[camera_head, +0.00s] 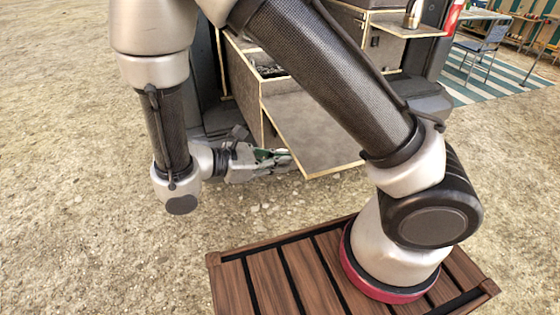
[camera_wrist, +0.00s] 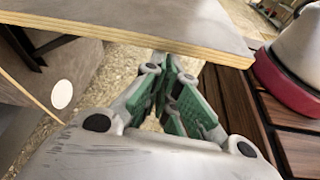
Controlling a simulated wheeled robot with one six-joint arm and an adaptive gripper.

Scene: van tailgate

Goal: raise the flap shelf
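The flap shelf (camera_head: 310,130) is a grey panel with a pale plywood edge, sticking out from the cabinet at the van's tail. Its exact tilt is hard to tell. My arm hides its right part. My gripper (camera_head: 286,158) is at the shelf's near left corner, low beside its edge. In the wrist view, the shelf's plywood edge (camera_wrist: 130,34) crosses the top of the picture. The green-padded fingers (camera_wrist: 172,66) come together with their tips just at or under that edge. Nothing shows between them. Contact with the shelf cannot be told.
The cabinet (camera_head: 244,88) stands behind the shelf, with an open compartment. A second small shelf (camera_head: 408,29) at upper right carries a metal vessel (camera_head: 414,14). A blue chair (camera_head: 484,44) stands on a striped mat (camera_head: 510,75). Gravel ground is free at left.

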